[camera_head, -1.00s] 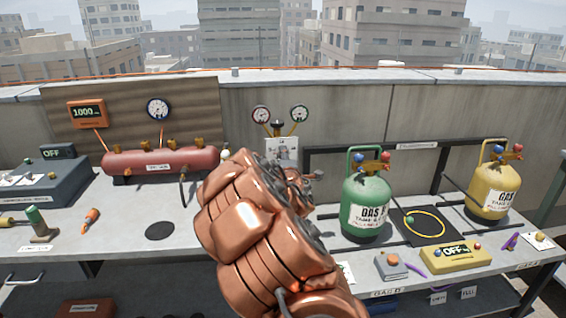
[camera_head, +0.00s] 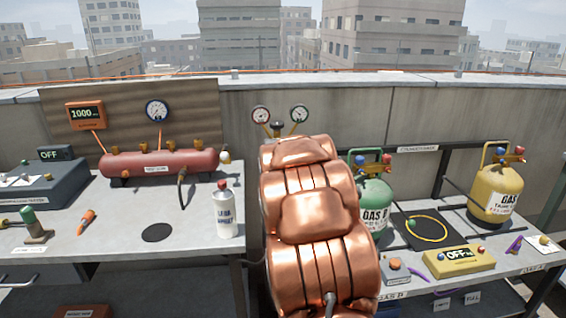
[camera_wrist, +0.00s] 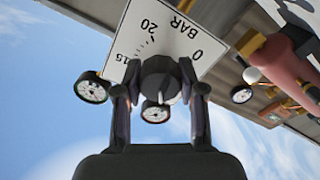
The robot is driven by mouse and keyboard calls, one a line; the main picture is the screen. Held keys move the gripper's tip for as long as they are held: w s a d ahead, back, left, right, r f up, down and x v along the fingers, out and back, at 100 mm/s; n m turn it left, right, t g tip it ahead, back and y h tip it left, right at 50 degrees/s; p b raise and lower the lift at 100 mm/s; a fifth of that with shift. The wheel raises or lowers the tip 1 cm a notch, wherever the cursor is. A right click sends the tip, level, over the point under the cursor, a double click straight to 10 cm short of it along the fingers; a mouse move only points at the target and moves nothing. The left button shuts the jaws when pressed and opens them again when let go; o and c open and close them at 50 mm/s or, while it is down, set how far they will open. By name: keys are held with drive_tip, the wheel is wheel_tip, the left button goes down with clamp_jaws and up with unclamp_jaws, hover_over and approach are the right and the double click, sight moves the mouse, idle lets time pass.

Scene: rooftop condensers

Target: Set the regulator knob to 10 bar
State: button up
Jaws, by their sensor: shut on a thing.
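The black regulator knob (camera_wrist: 158,76) sits in front of a white dial plate (camera_wrist: 172,38) in the wrist view. The plate shows the marks 0, 15, 20 and the word BAR, turned in the picture. My gripper (camera_wrist: 161,90) is shut on the knob, one finger on each side. The rest of the scale is hidden or cropped, and I cannot tell which value the knob is set to. In the head view my copper arm covers the plate, knob and gripper. Two round gauges, a left one (camera_head: 260,116) and a right one (camera_head: 299,114), show above it.
A white spray can (camera_head: 228,212) stands left of my arm, below a red manifold tank (camera_head: 160,163). A green gas cylinder (camera_head: 374,205) stands close to the right of my arm, partly hidden. A yellow cylinder (camera_head: 495,190) and yellow OFF box (camera_head: 458,261) are farther right.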

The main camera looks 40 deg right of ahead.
drive_tip(key=m+b, duration=0.1)
drive_tip(key=m, duration=0.1)
drive_tip(key=shift+f+m, duration=0.15)
drive_tip(key=shift+m, duration=0.25)
drive_tip(key=shift+m+b, duration=0.85)
drive_tip(key=shift+m, duration=0.75)
drive_tip(key=o, duration=1.1)
drive_tip(key=shift+o, duration=0.2)
drive_tip(key=v, duration=0.7)
drive_tip(key=shift+s+a, duration=0.15)
drive_tip(key=shift+s, duration=0.05)
